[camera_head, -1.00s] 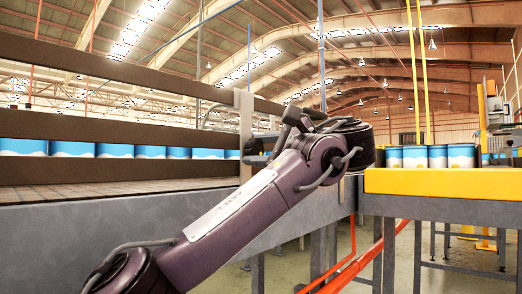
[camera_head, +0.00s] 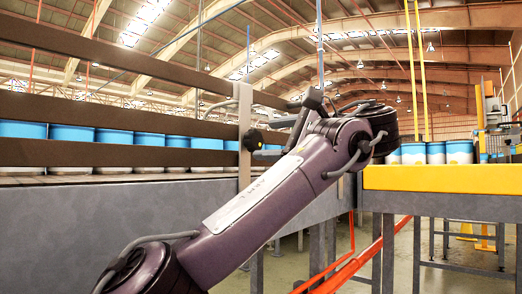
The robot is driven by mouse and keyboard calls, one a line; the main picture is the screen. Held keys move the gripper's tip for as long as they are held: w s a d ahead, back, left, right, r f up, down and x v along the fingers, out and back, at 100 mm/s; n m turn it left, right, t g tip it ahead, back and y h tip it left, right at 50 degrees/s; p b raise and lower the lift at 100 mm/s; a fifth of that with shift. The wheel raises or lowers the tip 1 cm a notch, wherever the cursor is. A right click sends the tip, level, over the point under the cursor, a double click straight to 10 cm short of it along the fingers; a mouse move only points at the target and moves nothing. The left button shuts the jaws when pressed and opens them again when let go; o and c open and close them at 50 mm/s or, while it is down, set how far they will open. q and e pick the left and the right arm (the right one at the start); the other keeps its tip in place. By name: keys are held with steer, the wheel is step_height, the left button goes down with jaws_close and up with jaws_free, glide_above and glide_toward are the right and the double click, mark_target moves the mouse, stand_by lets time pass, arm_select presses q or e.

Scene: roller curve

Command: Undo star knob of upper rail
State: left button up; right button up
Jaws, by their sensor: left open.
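The dark star knob (camera_head: 253,139) sits on the right side of a pale upright bracket (camera_head: 244,120) at the right end of the brown rails. The upper rail (camera_head: 120,67) slopes down from the upper left, passes behind the bracket top and continues a little to the right. My left gripper (camera_head: 276,139) is open just to the right of the knob, with one finger a little above knob height and one a little below. I cannot tell whether the fingers touch the knob. My left wrist hides what lies behind the gripper. My right gripper is not in view.
Two more brown rails, a middle one (camera_head: 110,118) and a lower one (camera_head: 110,153), run below the upper rail. Blue-and-white cans (camera_head: 72,134) stand behind them on the grey conveyor. A yellow conveyor (camera_head: 440,178) with more cans (camera_head: 459,152) stands at the right.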

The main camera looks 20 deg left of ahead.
arm_select(q)
steer(key=shift+b+v, duration=0.4)
steer(key=shift+v, duration=1.55)
